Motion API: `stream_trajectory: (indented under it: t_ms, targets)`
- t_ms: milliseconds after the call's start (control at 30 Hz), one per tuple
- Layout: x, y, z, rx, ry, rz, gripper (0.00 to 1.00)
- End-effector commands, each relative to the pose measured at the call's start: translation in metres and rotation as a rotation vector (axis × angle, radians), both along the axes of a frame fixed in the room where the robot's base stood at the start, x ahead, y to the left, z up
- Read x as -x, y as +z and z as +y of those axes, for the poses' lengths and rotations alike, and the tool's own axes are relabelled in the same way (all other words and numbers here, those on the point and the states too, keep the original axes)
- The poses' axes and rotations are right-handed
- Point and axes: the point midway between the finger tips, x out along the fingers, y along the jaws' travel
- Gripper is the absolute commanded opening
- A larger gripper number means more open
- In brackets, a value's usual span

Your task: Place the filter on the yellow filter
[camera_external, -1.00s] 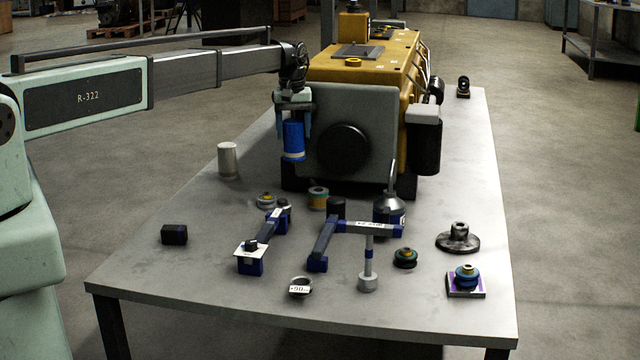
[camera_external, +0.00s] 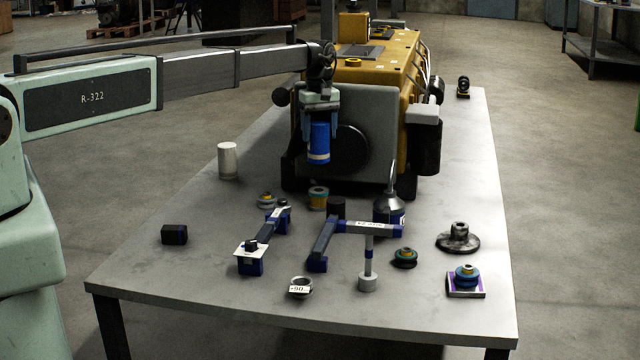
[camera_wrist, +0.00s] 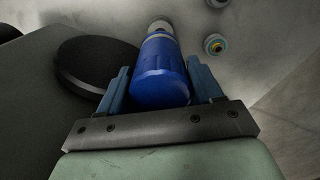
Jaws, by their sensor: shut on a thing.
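My gripper (camera_external: 319,140) hangs in front of the engine's grey end face, with its fingers closed on both sides of a blue filter (camera_external: 319,143). The filter is held upright and has a pale band near its lower end. In the wrist view the filter (camera_wrist: 160,78) sits between the two fingers. A short teal part with a yellow-orange top (camera_external: 318,196), which looks like the yellow filter, stands on the table below the held filter in the picture, with a clear gap between them. It also seems to show in the wrist view (camera_wrist: 215,44), right of the held filter.
The yellow engine (camera_external: 385,60) with its round black disc (camera_external: 352,148) stands close behind my gripper. The table's left front (camera_external: 170,280) is clear.

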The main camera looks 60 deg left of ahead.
Motion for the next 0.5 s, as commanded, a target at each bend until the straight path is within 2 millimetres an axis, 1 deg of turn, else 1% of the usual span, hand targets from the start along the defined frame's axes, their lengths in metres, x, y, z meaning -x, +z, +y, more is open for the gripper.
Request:
stream_trajectory:
  t_ms: [33, 200, 433, 500]
  targets:
    - [0.0, -0.009, 0.0, 0.001, 0.0, 0.001, 0.22]
    - [0.0, -0.036, 0.0, 0.001, -0.001, 0.001, 0.22]
    - [0.0, -0.053, 0.0, 0.0, -0.002, 0.0, 0.22]
    - [0.0, -0.061, 0.0, 0.0, -0.002, 0.0, 0.22]
